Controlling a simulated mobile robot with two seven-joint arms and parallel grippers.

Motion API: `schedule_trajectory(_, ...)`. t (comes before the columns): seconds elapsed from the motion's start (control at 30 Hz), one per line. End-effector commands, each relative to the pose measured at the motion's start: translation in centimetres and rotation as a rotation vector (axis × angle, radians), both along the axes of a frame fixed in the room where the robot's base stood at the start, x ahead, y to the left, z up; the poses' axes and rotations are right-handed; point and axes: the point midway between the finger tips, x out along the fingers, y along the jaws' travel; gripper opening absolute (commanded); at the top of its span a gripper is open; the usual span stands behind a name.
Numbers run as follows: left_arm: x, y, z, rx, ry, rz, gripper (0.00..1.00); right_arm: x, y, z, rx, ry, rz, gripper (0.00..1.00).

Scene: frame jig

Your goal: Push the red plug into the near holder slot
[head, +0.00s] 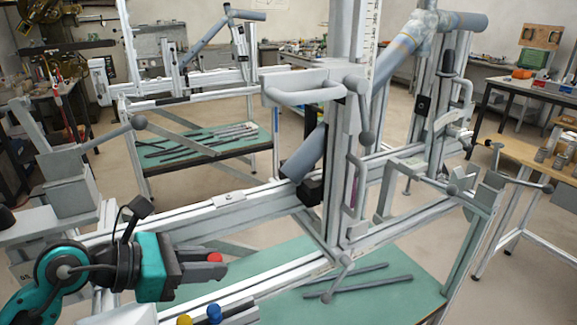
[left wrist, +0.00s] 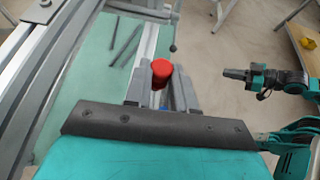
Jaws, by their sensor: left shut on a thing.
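My left gripper (head: 218,268) is shut on the red plug (head: 215,258), whose round top shows above the fingers. In the left wrist view the red plug (left wrist: 161,72) stands between the two grey fingertips (left wrist: 162,88). The plug's lower end is hidden by the fingers. A blue plug (head: 214,312) and a yellow plug (head: 184,320) show at the bottom edge of the head view, below my left gripper. I cannot make out the near holder slot. My right gripper (left wrist: 236,74) shows in the left wrist view, apart from the plug; its jaw opening is unclear.
A long aluminium rail (head: 285,280) runs beside the gripper, with a green shelf (head: 400,282) holding dark bars (head: 368,287) below. A larger frame beam (head: 240,205) and an upright post (head: 345,120) stand behind.

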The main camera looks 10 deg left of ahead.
Motion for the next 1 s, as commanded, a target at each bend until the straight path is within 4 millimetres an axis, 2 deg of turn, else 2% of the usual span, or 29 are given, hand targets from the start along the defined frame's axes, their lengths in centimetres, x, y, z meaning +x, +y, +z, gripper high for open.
schedule_trajectory(0.07,0.0,1.2,0.5,-0.003,-0.001,-0.012,0.00,0.0,0.0,0.0,0.000,0.000,0.000,0.00)
schedule_trajectory(0.17,0.0,1.3,0.7,-0.005,-0.005,-0.053,0.00,0.0,0.0,-0.1,0.000,0.000,0.000,0.00)
schedule_trajectory(0.4,0.3,-1.9,-0.2,-0.006,-0.009,-0.262,0.00,0.0,0.0,-0.8,0.000,0.000,0.000,0.00)
schedule_trajectory(0.53,0.2,-3.1,-0.6,-0.006,-0.007,-0.337,0.00,0.0,0.0,-1.0,0.000,0.000,0.000,0.00)
schedule_trajectory(1.0,0.1,-3.4,-1.9,-0.008,-0.006,-0.360,0.00,0.0,0.0,-1.8,0.000,0.001,0.000,0.00)
